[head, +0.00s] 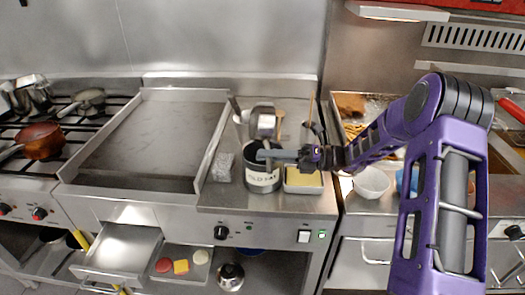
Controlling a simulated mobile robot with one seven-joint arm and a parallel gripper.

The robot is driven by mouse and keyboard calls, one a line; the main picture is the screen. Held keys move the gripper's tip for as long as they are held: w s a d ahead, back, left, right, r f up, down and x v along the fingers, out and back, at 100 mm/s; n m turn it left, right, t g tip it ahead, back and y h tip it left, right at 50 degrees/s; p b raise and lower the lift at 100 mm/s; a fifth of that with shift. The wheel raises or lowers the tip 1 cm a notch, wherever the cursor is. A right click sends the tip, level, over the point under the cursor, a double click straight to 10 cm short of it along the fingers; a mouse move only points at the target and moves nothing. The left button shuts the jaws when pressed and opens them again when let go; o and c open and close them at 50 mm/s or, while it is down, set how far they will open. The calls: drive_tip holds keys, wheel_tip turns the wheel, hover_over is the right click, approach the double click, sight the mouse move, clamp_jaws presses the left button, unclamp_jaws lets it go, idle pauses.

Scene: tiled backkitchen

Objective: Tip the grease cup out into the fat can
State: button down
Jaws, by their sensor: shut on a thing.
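The fat can (262,181) is a dark, open-topped can with a pale label band, on the steel counter right of the griddle. My gripper (284,155) comes in from the right at the can's mouth. It is shut, and a grey bar-like shape reaches left from it across the opening. A small metal cup (263,124), which looks like the grease cup, shows just behind and above the can's rim. The place where the jaws grip is too small to see clearly, and the can's contents are dark.
A yellow block in a tray (304,181) sits right of the can, close under my gripper. A crumpled pale packet (222,167) lies to its left. The griddle (150,135) is bare; a drawer (122,247) below it stands open. A white bowl (370,182) is farther right.

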idle(0.8)
drive_tip(key=h, duration=0.1)
drive_tip(key=f+h, duration=0.1)
drive_tip(key=shift+a+f+h, duration=0.1)
drive_tip(key=shift+a+h, duration=0.1)
drive_tip(key=shift+h, duration=0.1)
drive_tip(key=shift+s+t+h, duration=0.15)
drive_tip(key=shift+t+h, duration=0.15)
drive_tip(key=shift+h, duration=0.4)
